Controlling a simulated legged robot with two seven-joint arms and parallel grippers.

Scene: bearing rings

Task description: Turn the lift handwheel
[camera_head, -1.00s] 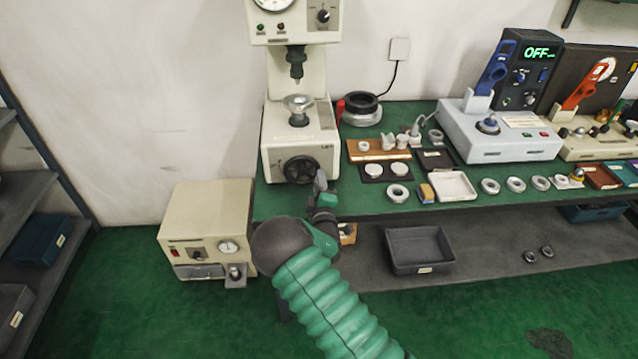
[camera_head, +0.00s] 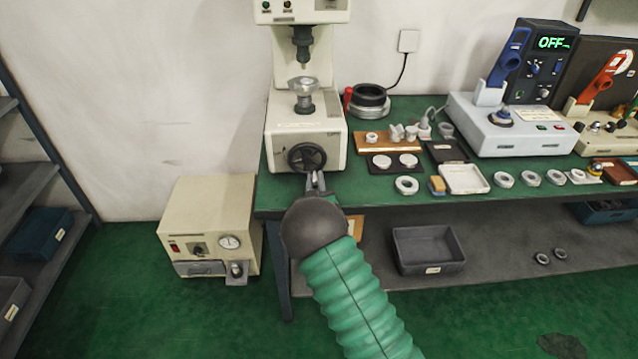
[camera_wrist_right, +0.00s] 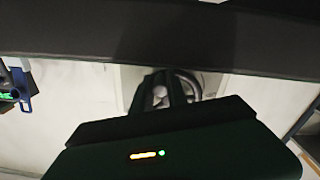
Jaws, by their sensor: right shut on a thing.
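The lift handwheel (camera_head: 306,157) is a dark round wheel on the front of the cream press (camera_head: 284,135). My right gripper (camera_head: 315,180) reaches up from below to its lower right rim. It is shut on the handwheel. In the right wrist view the gripper's dark fingers (camera_wrist_right: 165,90) overlap the wheel, and part of its rim (camera_wrist_right: 192,84) shows beside them. The fingers hide the exact grip. My left gripper is not in view.
The press stands at the left end of the green bench (camera_head: 375,190). A wooden block (camera_head: 388,143), pale rings (camera_head: 406,185) and a white tray (camera_head: 465,179) lie to the right. A beige box (camera_head: 207,225) stands on the floor at left. A grey bin (camera_head: 428,249) sits below.

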